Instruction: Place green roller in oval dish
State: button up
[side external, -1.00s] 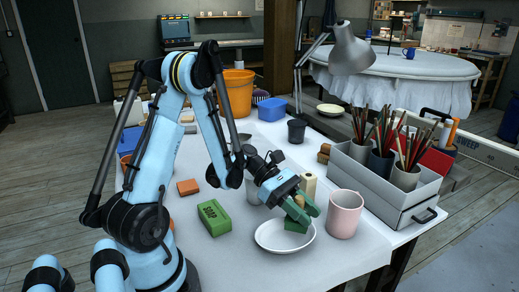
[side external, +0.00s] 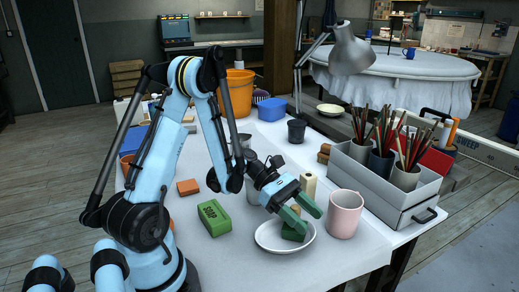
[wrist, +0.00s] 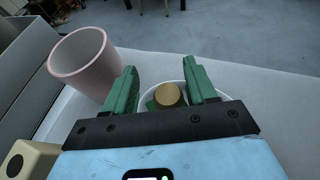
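The white oval dish (side external: 268,238) lies near the front right of the table; a bit of its rim shows in the wrist view. The green roller (side external: 291,233) sits in the dish, partly hidden by my fingers. In the wrist view its round tan end (wrist: 168,94) faces up between my fingers, with a little green beside it. My gripper (side external: 311,222) has green fingers spread apart just above the dish. In the wrist view my gripper (wrist: 160,76) is open, with gaps between its fingers and the roller.
A pink cup (side external: 345,214) stands close right of the dish. A grey box (side external: 405,200) with brush pots is behind it. A cream block (side external: 308,184) is behind my gripper. A labelled green box (side external: 214,218) and a terracotta block (side external: 187,187) lie left.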

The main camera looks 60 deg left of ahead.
jog(key=shift+r, duration=0.4)
jog(key=v, duration=0.7)
jog(key=shift+s+a+r, duration=0.1)
jog(key=shift+a+r, duration=0.15)
